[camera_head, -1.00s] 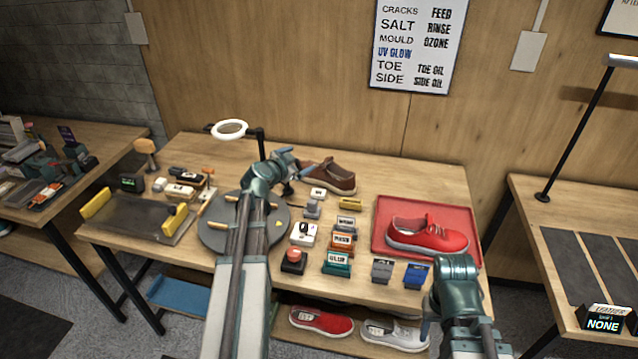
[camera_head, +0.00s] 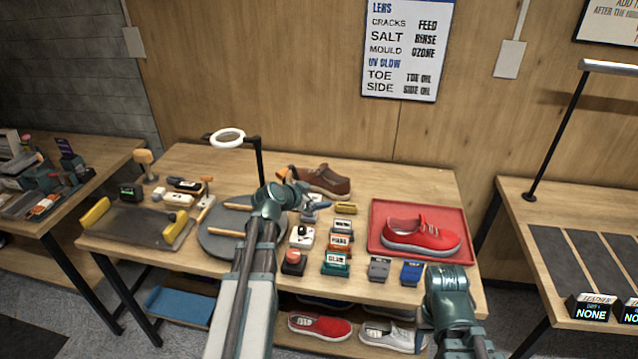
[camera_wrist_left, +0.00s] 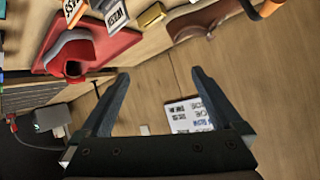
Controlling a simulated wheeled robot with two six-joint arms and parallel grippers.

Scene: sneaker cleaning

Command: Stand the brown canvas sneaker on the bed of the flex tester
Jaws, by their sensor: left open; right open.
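The brown canvas sneaker (camera_head: 324,181) stands at the back of the table, with an orange thing at its left end. It also shows at the top of the left wrist view (camera_wrist_left: 205,20), partly cut off. My left gripper (camera_head: 314,202) is open and empty, just in front of the sneaker and apart from it; its fingers (camera_wrist_left: 160,74) point at the wall in the wrist view. A dark bed with yellow end blocks (camera_head: 128,224), probably the flex tester, lies empty at the table's left. My right gripper (camera_head: 424,335) is open, low at the front right, mostly hidden by its arm.
A red sneaker (camera_head: 420,236) sits on a red tray (camera_head: 462,212) at the right. A grey round turntable (camera_head: 212,240) and a ring lamp (camera_head: 228,138) stand between bed and sneaker. Several small labelled blocks fill the middle. More shoes (camera_head: 320,327) lie on the shelf below.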

